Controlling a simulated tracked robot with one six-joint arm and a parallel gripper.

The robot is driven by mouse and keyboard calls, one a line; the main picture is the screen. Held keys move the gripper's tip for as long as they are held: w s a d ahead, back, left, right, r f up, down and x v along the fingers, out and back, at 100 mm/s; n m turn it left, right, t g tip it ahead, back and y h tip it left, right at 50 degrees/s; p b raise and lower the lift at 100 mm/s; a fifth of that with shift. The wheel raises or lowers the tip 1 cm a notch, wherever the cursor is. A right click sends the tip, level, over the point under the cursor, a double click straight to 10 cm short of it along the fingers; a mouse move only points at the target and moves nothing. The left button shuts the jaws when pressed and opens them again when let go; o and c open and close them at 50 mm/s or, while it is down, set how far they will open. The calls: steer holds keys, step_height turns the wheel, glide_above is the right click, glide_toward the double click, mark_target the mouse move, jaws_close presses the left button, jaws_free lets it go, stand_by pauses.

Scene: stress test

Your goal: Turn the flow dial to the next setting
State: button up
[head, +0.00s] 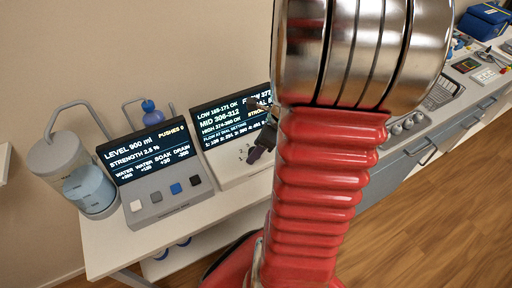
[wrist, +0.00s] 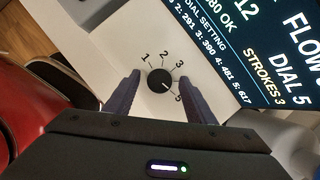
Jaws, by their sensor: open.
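The flow dial (wrist: 159,80) is a small black round knob on a white panel in the wrist view. Numbers 1, 2 and 3 show around it, and a 5 at lower right; the 4 is hidden by a finger. A pale mark on the knob points to lower right, toward the 5. My gripper (wrist: 160,77) is open, with one dark finger on each side of the dial; I cannot tell whether they touch it. The flow screen (wrist: 245,45) reads "DIAL 5" and "STROKES 3". In the head view my gripper (head: 257,147) is at the flow unit (head: 228,170), hiding its dial.
A second grey console (head: 168,203) with a level screen and several square buttons stands left of the flow unit. A clear water vessel (head: 90,187) is at the far left. My red arm covers the middle. A blue box (head: 484,22) lies at the bench's far right.

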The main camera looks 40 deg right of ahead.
steer(key=c, duration=1)
steer(key=shift+n, duration=0.4)
steer(key=n, duration=0.2)
steer(key=n+g+y, duration=0.1)
steer(key=n, duration=0.2)
steer(key=shift+w+d+y, duration=0.2)
steer(key=shift+y, duration=0.1)
steer(key=n+g, duration=0.1)
steer(key=n, duration=0.1)
steer(key=n+g, duration=0.1)
steer(key=n, duration=0.1)
steer(key=shift+w+n+y, duration=0.15)
steer(key=shift+n+y, duration=0.15)
steer(key=shift+y, duration=0.1)
steer(key=n, duration=0.2)
steer(key=n+g, duration=0.1)
steer(key=n, duration=0.1)
steer(key=n+g, duration=0.1)
steer(key=n, duration=0.1)
steer(key=shift+w, duration=0.25)
steer(key=n, duration=0.2)
steer(key=n+g, duration=0.1)
steer(key=shift+w+n+g+h, duration=0.1)
steer(key=shift+n+g+h, duration=0.2)
steer(key=shift+n+h, duration=0.1)
steer(key=shift+a+n+g+h, duration=0.15)
steer(key=shift+n+g+h, duration=0.35)
steer(key=shift+n, duration=1.3)
